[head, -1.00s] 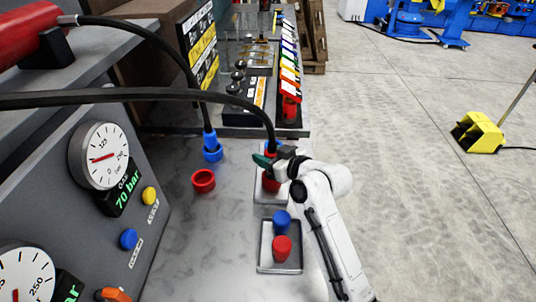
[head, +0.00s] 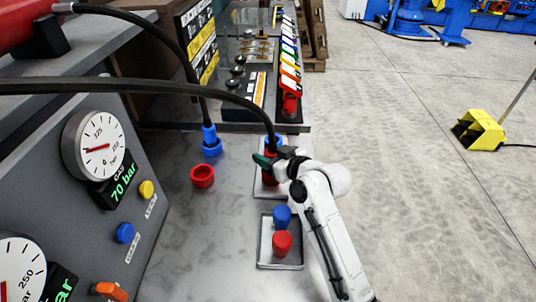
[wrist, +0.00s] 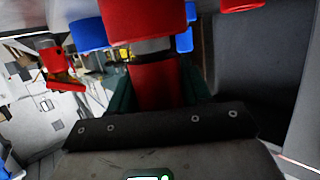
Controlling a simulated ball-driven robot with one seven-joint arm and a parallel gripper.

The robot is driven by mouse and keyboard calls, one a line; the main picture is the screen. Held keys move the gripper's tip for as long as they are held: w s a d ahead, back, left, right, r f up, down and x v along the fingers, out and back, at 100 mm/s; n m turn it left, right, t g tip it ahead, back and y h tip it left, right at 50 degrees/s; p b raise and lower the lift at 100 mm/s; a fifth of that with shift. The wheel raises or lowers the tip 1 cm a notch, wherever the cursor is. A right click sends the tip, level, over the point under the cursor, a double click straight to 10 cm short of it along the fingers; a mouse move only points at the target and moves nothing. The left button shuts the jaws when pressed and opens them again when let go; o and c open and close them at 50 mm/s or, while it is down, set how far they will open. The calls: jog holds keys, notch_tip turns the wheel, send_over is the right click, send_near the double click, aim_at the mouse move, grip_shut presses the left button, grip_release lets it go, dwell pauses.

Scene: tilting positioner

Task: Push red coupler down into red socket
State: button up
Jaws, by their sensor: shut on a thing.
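My gripper (head: 277,160) is at the end of the white arm, above the rear tray, at the end of a black hose. In the wrist view its green fingers are shut on the red coupler (wrist: 153,86), a red cylinder. A wider red part (wrist: 143,20) lies in line with the coupler, with a dark and metallic band between them. In the head view the arm and fingers hide most of the coupler, and red (head: 269,180) shows below them. The red socket (head: 203,176), an open red ring, stands on the bench left of my gripper, apart from it.
A blue coupler (head: 209,135) with its own hose stands in a blue socket (head: 212,151). A front tray (head: 265,262) holds a blue cap (head: 282,216) and a red cap (head: 282,243). The gauge panel (head: 88,190) borders the bench on the left. Black hoses cross overhead.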

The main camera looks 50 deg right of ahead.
jog(key=shift+f+b, duration=0.35)
jog(key=shift+f, duration=0.1)
jog(key=o, duration=1.3)
jog(key=shift+o, duration=0.2)
jog(key=shift+f, duration=0.1)
jog(key=shift+s, duration=0.1)
jog(key=b+v, duration=0.1)
jog(key=v, duration=0.9)
jog(key=shift+s, duration=0.3)
